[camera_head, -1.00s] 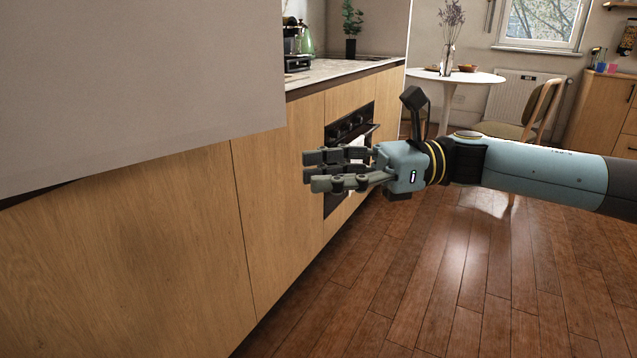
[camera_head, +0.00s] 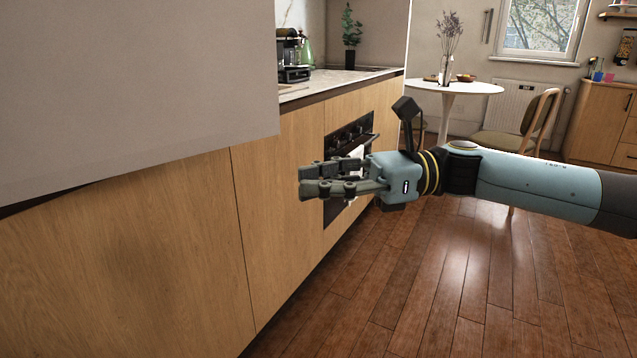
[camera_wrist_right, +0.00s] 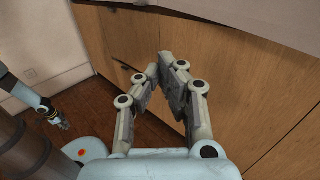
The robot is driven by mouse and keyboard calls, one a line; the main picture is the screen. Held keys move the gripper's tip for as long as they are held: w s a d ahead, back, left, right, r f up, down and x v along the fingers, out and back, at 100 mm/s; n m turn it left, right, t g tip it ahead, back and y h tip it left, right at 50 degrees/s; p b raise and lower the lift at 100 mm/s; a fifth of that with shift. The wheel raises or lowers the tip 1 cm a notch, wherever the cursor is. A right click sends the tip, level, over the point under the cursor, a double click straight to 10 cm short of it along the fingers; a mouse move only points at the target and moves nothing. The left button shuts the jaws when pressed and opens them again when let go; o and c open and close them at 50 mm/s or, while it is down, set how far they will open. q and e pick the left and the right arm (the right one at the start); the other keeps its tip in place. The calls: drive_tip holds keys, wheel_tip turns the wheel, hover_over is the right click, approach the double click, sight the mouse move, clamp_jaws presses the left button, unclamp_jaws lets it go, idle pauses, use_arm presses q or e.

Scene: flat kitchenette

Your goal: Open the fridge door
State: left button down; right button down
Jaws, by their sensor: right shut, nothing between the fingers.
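A large plain grey-white panel (camera_head: 130,85), which looks like the fridge door, fills the upper left of the head view. A dark gap shows under its lower edge at the far left, but I cannot tell how far it stands open. No handle shows on it. My right gripper (camera_head: 306,180) is shut and empty, to the right of the panel's lower corner and in front of the wooden fronts; no contact shows. Its fingers converge in the right wrist view (camera_wrist_right: 172,66). My left gripper (camera_wrist_right: 60,123) shows small at the left there; its jaws are unclear.
Wooden cabinet fronts (camera_head: 120,265) run below the panel and along the left. Beyond are an oven (camera_head: 345,140) and counter (camera_head: 335,83). A round white table (camera_head: 470,87) and chair (camera_head: 530,130) stand behind my right arm. The wooden floor (camera_head: 430,300) is clear at lower right.

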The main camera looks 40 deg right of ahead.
drive_tip(key=c, duration=2)
unclamp_jaws()
drive_tip(key=o, duration=0.6)
drive_tip(key=shift+o, duration=0.2)
drive_tip(key=v, duration=1.2)
